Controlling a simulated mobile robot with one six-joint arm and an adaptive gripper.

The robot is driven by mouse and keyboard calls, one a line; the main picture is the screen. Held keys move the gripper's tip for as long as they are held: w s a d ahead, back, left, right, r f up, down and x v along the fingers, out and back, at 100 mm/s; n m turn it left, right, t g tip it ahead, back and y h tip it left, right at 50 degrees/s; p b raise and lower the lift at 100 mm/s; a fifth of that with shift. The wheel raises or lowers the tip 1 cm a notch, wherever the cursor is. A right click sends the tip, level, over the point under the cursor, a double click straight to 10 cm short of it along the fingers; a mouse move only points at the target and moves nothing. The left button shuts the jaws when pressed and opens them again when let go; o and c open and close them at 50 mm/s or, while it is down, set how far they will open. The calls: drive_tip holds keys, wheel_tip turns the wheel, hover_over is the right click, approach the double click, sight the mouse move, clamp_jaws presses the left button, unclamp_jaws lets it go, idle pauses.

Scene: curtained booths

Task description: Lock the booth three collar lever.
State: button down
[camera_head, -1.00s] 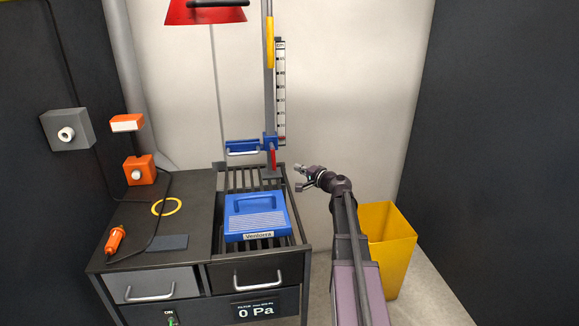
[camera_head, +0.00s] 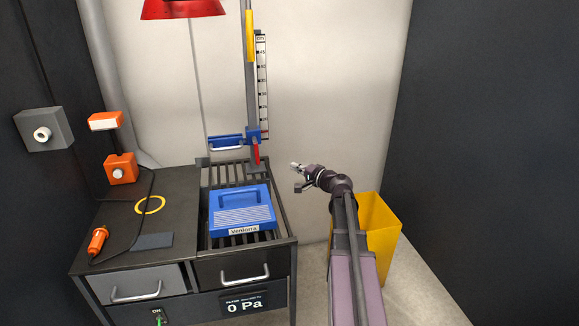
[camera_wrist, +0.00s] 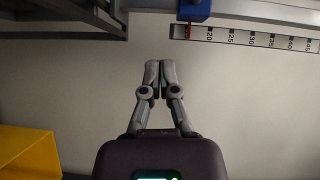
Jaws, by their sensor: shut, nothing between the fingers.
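The blue collar (camera_head: 252,135) sits on the grey vertical post at the back of the bench, with a blue handled arm (camera_head: 227,142) reaching left from it. A red lever (camera_head: 257,154) hangs down from the collar. In the wrist view the blue collar (camera_wrist: 196,9) shows at the top edge, with a bit of red beneath it. My gripper (camera_head: 297,173) is to the right of the post, apart from the lever and a little lower. In the wrist view my gripper (camera_wrist: 160,66) has its fingertips together, with nothing between them, pointing at the pale wall.
A ruler scale (camera_head: 262,85) stands beside the post. A blue Ventorra box (camera_head: 240,209) lies on the slatted bench (camera_head: 283,222). A yellow bin (camera_head: 383,245) stands right of the bench. A red lamp shade (camera_head: 182,9) hangs above. Free room lies between post and gripper.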

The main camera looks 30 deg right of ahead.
sight(256, 151)
drive_tip(key=shift+d, duration=0.3)
idle(0.5)
drive_tip(key=x, duration=0.5)
drive_tip(key=a+x, duration=0.1)
drive_tip(key=x, duration=0.5)
drive_tip(key=shift+a+b, duration=0.3)
drive_tip(key=shift+b, duration=0.05)
drive_tip(key=shift+w+a, duration=0.2)
drive_tip(key=shift+a, duration=0.25)
drive_tip(key=shift+w+a, duration=0.25)
drive_tip(key=shift+a, duration=0.2)
drive_tip(key=shift+w+a+f, duration=0.1)
drive_tip(key=shift+w+a, duration=0.1)
drive_tip(key=shift+a, duration=0.35)
